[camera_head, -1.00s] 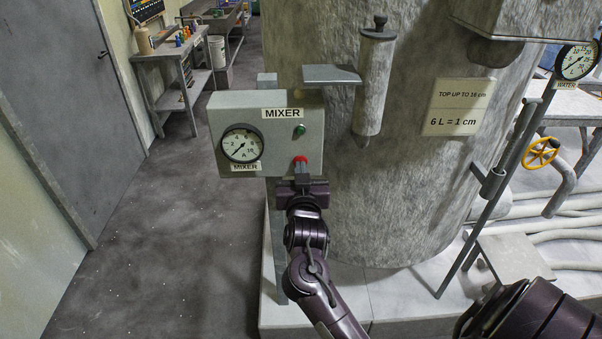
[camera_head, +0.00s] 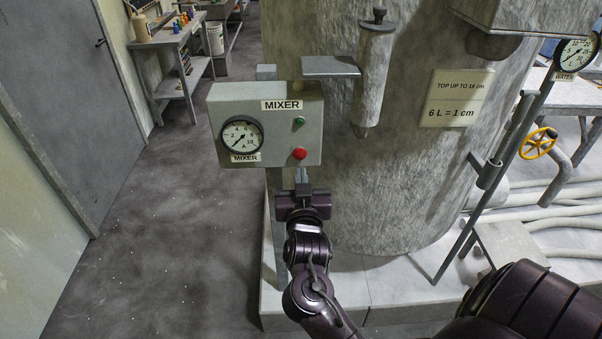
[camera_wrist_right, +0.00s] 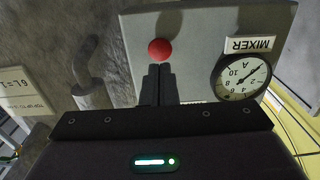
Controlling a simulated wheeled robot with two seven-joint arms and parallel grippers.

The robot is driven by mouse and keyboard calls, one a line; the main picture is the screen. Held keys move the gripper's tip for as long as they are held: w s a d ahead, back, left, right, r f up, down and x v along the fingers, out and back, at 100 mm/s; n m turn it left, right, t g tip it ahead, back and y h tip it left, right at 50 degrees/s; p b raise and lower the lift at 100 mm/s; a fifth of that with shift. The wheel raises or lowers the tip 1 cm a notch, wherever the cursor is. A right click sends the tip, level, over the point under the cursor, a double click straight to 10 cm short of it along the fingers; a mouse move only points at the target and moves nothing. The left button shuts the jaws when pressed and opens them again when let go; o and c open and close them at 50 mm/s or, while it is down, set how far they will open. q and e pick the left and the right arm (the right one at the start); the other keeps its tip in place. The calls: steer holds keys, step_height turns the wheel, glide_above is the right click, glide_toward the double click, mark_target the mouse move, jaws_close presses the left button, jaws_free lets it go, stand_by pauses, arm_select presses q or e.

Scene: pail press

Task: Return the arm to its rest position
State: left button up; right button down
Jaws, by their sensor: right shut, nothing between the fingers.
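My right gripper (camera_head: 302,176) is shut and empty, just below the grey mixer control box (camera_head: 222,98). In the head view its fingertips sit under the red button (camera_head: 299,154) and apart from it. A small green button (camera_head: 299,121) is above the red one. In the right wrist view the shut fingers (camera_wrist_right: 159,72) point toward the box, close under the red button (camera_wrist_right: 160,50). The mixer gauge (camera_head: 241,137) has its needle low on the scale. My left gripper is not in view.
A large grey tank (camera_head: 420,180) stands behind the box, with a sign (camera_head: 458,97) on it. A yellow valve wheel (camera_head: 538,143) and a water gauge (camera_head: 576,52) are on the right. Open floor (camera_head: 165,230) lies to the left, beside a grey door (camera_head: 50,80).

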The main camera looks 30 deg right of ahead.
steer(key=shift+f, duration=0.1)
stand_by(0.6)
steer(key=s+a+f+n+g+y+b, duration=0.1)
steer(key=s+a+f+n+y+b, duration=0.15)
steer(key=f, duration=1.05)
steer(key=s+a+f+n+g+y+b, duration=0.15)
steer(key=a+f, duration=0.25)
steer(key=f, duration=1)
steer(key=s+a+f+n+g+y+b, duration=0.1)
steer(key=a+f+n+g+y, duration=0.15)
steer(key=f, duration=1.05)
steer(key=s+a+f+n+g+y+b, duration=0.1)
steer(key=s+f+g+y+b, duration=0.1)
steer(key=s+f, duration=0.7)
steer(key=s+f+g+b, duration=0.1)
steer(key=s+f+g, duration=0.2)
steer(key=s+f, duration=0.7)
steer(key=s+d+f+n+g+y+b, duration=0.1)
steer(key=s+f+g, duration=0.3)
steer(key=s+f, duration=0.7)
steer(key=s+b, duration=0.1)
steer(key=s, duration=0.5)
steer(key=shift+d+f, duration=0.15)
